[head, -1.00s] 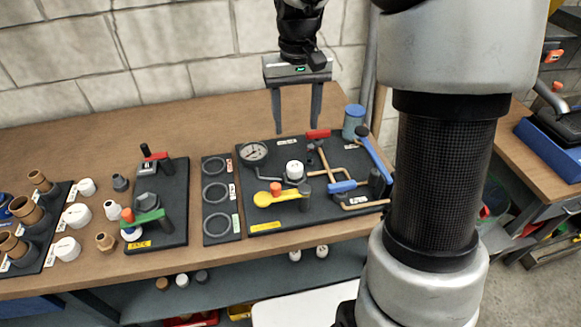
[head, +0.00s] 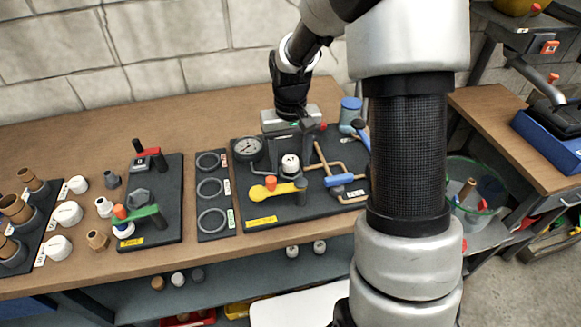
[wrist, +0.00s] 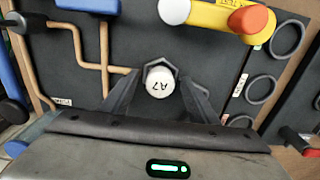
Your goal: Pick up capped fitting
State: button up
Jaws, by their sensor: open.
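A white-capped fitting (head: 290,162) stands on the dark plumbing board (head: 262,216). In the wrist view its round white cap (wrist: 159,82) shows the marking A7, upside down. My gripper (head: 289,168) is lowered over the board, with a finger on either side of the fitting. In the wrist view the open fingers (wrist: 160,84) flank the cap, and gaps seem to show beside it. I cannot tell whether either finger touches it.
A pressure gauge (head: 248,148) stands left of the fitting, and a yellow lever (head: 278,190) lies in front. A blue handle (head: 339,180), copper pipes and a blue cylinder (head: 350,110) are to the right. A panel of grey rings (head: 211,188) is further left.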

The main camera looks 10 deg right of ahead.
jog(key=shift+f, duration=0.2)
jog(key=shift+r, duration=0.1)
jog(key=c, duration=1.1)
